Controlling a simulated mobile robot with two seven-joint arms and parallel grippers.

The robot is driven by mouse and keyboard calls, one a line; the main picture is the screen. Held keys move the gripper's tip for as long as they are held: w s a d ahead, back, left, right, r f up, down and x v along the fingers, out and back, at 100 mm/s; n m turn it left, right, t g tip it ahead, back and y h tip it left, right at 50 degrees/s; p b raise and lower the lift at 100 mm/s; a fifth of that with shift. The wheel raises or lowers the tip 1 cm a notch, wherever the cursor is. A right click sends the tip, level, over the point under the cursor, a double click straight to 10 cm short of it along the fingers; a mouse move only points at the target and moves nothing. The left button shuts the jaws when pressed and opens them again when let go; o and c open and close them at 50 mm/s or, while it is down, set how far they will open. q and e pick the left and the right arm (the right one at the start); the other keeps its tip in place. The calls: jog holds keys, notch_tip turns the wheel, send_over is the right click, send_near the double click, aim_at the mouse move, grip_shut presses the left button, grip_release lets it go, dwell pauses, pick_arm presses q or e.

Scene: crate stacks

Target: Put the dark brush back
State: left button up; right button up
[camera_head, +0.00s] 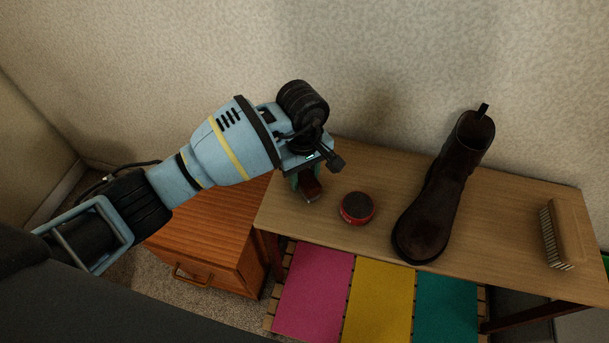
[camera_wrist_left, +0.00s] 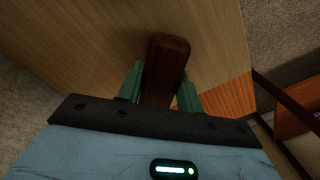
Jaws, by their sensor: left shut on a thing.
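The dark brush (camera_head: 312,190) shows only its reddish-brown wooden back, at the left end of the wooden bench top (camera_head: 505,222). My left gripper (camera_head: 306,184) points down over that end and is shut on the dark brush; in the left wrist view its green fingers (camera_wrist_left: 160,90) sit on either side of the dark brush (camera_wrist_left: 168,58). The bristles are hidden, and I cannot tell if the brush touches the bench. My right gripper is not in view.
A red tin with a dark lid (camera_head: 357,208) stands just right of the brush. A dark boot (camera_head: 440,195) stands mid-bench, and a light brush (camera_head: 567,235) lies far right. Magenta (camera_head: 312,292), yellow (camera_head: 380,302) and teal (camera_head: 446,308) mats lie below. A wooden cabinet (camera_head: 215,245) stands left.

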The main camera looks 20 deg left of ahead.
aim_at(304, 172)
pick_arm(q)
jog(key=shift+f, duration=0.2)
jog(key=shift+f, duration=0.2)
jog(key=o, duration=0.9)
jog(key=shift+r, duration=0.1)
jog(key=r, duration=0.6)
jog(key=r+p, duration=0.1)
jog(key=r, duration=0.5)
jog(key=shift+w+a+r, duration=0.1)
jog(key=shift+w+a, duration=0.05)
jog(key=shift+w, duration=0.05)
